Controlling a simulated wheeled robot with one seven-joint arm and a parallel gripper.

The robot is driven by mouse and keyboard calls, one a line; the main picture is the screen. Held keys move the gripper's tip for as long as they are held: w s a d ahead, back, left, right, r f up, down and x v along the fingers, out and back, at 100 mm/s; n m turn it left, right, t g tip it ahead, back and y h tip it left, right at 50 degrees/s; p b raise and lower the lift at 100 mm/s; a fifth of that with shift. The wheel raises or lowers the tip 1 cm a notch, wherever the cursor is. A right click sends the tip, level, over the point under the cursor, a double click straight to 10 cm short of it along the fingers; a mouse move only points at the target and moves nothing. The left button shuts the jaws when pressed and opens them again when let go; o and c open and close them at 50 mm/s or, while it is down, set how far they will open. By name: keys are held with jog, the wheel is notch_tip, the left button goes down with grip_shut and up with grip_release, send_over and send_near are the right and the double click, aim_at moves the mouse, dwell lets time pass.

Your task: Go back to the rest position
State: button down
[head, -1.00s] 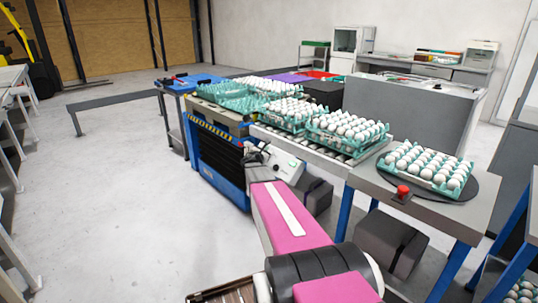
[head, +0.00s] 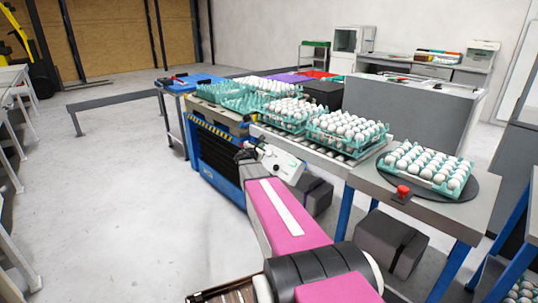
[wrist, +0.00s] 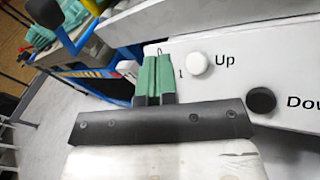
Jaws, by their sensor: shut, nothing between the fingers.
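My gripper (wrist: 154,66) shows in the wrist view with its two green fingers together and nothing between them. In that view it is beside a pale control panel (wrist: 230,86) with a white "Up" button (wrist: 199,64) and a black button (wrist: 261,101), its label partly cut off. The fingertips are left of the white button; I cannot tell whether they touch the panel. In the head view my pink and black arm reaches from the bottom edge toward the blue lift unit (head: 222,170), and the fingers are too small to make out.
A teal egg tray (head: 425,182) stands on a dark turntable (head: 484,184) at the right, near a red button (head: 403,190). More filled trays stand on the conveyor (head: 303,141) behind the arm. Open floor (head: 100,210) lies at the left.

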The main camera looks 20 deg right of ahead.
dwell(0.3)
jog(key=s+a+f+m+g+y, duration=0.2)
jog(key=s+a+f+m+g, duration=0.2)
jog(key=s+f+m, duration=0.35)
jog(key=s+a+f+m+g+y, duration=0.2)
jog(key=s+a+f+m+g, duration=0.2)
jog(key=s+m, duration=0.55)
jog(key=s+a+f+m+g+y, duration=0.4)
jog(key=s+a+m+y, duration=0.2)
jog(key=s+a, duration=0.8)
jog(key=shift+s+f+y, duration=0.2)
jog(key=shift+s+y, duration=0.75)
jog(key=shift+y, duration=0.25)
